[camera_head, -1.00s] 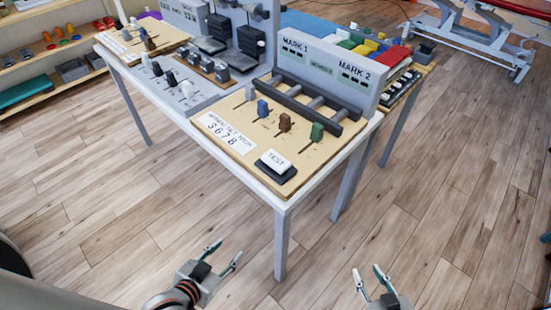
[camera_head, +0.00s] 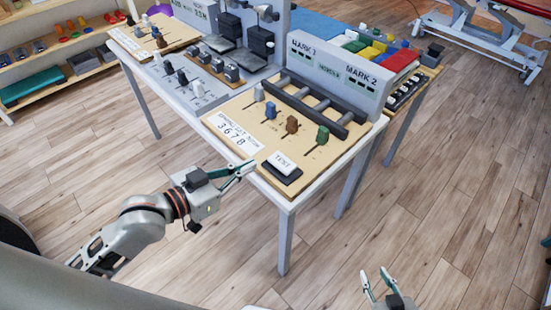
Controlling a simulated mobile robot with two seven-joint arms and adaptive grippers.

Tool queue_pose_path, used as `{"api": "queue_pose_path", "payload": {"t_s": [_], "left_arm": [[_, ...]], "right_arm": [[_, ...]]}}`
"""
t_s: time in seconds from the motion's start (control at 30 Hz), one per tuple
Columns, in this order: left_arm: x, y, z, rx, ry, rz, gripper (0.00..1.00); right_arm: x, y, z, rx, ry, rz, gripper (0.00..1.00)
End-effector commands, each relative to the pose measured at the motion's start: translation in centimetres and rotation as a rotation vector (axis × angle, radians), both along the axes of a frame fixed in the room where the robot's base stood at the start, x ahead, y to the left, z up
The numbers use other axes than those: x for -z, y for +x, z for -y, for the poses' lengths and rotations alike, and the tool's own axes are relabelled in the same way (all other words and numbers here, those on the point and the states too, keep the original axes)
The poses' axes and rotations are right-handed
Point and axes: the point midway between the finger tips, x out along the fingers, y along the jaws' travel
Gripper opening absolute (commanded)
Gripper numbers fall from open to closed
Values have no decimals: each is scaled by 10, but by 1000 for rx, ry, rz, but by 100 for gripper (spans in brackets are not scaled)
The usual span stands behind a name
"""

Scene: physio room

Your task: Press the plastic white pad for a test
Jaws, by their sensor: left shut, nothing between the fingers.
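The white plastic pad (camera_head: 284,161) is marked TEST. It sits on a dark base on the tan board (camera_head: 230,125), near the front corner of the table. My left gripper (camera_head: 250,167) is shut and empty. It is at the table's front edge, to the left of the pad and apart from it in the picture; its height over the table is hard to tell. My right gripper (camera_head: 374,272) is open and empty, low in front of the table and to the right.
Several coloured sliders, among them a green one (camera_head: 323,135), stand on the board behind the pad. A white card with 3678 (camera_head: 236,132) lies to its left. A grey panel marked MARK 1 and MARK 2 (camera_head: 335,72) rises behind. Wooden floor is clear in front.

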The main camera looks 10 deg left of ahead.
Motion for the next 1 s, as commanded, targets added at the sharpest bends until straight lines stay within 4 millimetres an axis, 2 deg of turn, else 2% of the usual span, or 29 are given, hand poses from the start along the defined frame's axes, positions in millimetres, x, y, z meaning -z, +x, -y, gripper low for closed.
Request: {"api": "queue_pose_path", "payload": {"t_s": [0.37, 0.57, 0.93, 1.0], "left_arm": [[1, 4, 3, -1, -3, 1, 0], [7, 27, 18, -3, -4, 2, 0], [24, 84, 57, -2, -4, 1, 0], [41, 81, 55, -1, 1, -4, 0]], "right_arm": [[-3, 2, -1, 2, 3, 5, 32], [-4, 1, -1, 3, 3, 5, 32], [-4, 1, 3, 8, -1, 0, 32], [-3, 1, 3, 9, 0, 0, 32]]}}
